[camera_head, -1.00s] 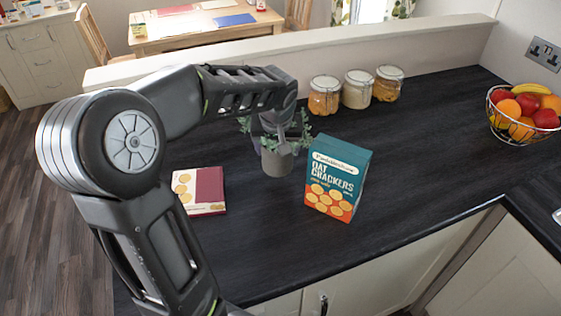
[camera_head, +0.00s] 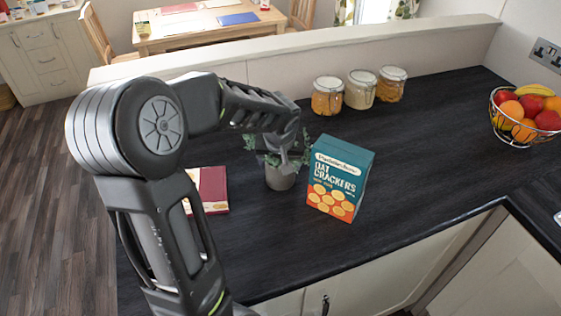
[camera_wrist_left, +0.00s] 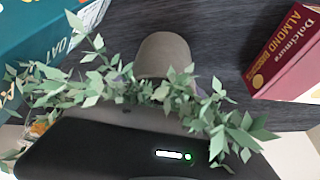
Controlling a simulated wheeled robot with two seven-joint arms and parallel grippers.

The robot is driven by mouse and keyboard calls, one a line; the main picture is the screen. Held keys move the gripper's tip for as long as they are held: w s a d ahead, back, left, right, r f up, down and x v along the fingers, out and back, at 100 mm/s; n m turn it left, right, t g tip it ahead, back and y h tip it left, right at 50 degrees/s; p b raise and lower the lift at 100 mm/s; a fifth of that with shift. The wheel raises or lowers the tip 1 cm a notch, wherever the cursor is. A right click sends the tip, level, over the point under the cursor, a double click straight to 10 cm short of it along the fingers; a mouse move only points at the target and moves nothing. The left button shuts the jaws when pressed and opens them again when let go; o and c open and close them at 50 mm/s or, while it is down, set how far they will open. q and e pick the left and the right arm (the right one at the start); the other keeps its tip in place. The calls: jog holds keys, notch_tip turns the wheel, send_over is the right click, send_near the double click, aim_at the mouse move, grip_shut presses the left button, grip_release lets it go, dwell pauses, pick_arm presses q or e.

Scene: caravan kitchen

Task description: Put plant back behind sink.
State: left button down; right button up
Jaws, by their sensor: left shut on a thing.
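The plant is a grey pot (camera_head: 281,178) with trailing green leaves, left of the oat crackers box in the head view. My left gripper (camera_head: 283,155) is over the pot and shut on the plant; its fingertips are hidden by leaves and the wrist. In the left wrist view the pot (camera_wrist_left: 165,55) is at top centre, with leaves across the middle. I cannot tell whether the pot touches the counter. The sink is not clearly visible; a small pale metal edge (camera_head: 558,216) shows at the far right. My right gripper is not in view.
The teal oat crackers box (camera_head: 340,178) stands close to the pot's right. A red box (camera_head: 213,188) lies to its left. Several glass jars (camera_head: 361,90) line the back ledge. A wire fruit bowl (camera_head: 520,140) stands at right. The dark counter (camera_head: 430,150) between is clear.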

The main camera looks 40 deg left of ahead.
pick_arm(q)
jog(key=shift+f, duration=0.15)
jog(key=shift+c, duration=0.8)
grip_release()
jog(key=shift+r, duration=0.3)
jog(key=b+v, duration=0.1)
jog(key=v, duration=1)
jog(key=shift+d+r, duration=0.1)
jog(key=shift+r, duration=0.3)
jog(key=shift+o, duration=0.4)
